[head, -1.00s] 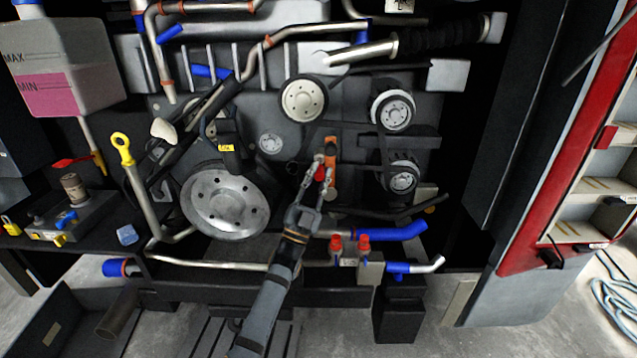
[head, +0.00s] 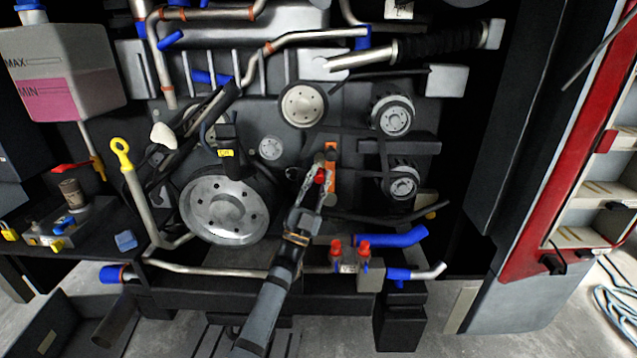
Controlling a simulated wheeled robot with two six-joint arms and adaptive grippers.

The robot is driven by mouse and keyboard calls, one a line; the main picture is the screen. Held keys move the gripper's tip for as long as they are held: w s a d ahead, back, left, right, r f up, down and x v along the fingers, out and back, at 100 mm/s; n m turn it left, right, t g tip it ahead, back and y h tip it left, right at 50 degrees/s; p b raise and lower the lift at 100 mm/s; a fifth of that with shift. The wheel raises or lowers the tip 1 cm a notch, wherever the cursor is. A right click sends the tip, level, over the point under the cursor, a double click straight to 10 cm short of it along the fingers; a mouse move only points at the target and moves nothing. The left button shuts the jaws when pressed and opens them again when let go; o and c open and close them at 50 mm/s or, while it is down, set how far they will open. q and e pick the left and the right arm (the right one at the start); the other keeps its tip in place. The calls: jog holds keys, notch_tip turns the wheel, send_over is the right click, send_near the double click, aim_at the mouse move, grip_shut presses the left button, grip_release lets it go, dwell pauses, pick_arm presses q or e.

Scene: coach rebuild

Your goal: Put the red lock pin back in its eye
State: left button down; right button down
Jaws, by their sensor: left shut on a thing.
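My left gripper (head: 315,183) reaches up from the bottom middle of the head view to the engine front. It is shut on a small red part, which looks like the red lock pin (head: 320,177). Most of the pin is hidden by the fingers. The pin is just in front of, or against, the left side of an upright orange bracket (head: 331,158). I cannot tell whether it touches the bracket. The eye cannot be made out behind the fingers. My right gripper is not in view.
Pulleys surround the bracket: a small one (head: 303,104) above, a large grey one (head: 224,206) left, and ribbed ones (head: 393,116) right. Two red-capped fittings (head: 350,250) and a blue hose (head: 391,237) sit below. A yellow-ringed dipstick (head: 122,150) stands left.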

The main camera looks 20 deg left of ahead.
pick_arm(q)
jog(key=shift+w+a+b, duration=0.15)
jog(key=shift+w+b, duration=0.15)
jog(key=shift+w, duration=0.1)
jog(key=shift+r, duration=0.15)
jog(key=c, duration=1.1)
grip_release()
jog(key=shift+w, duration=0.1)
jog(key=shift+o, duration=0.2)
jog(key=o, duration=0.3)
jog(key=shift+o, duration=0.2)
jog(key=b+v, duration=0.1)
jog(key=v, duration=0.7)
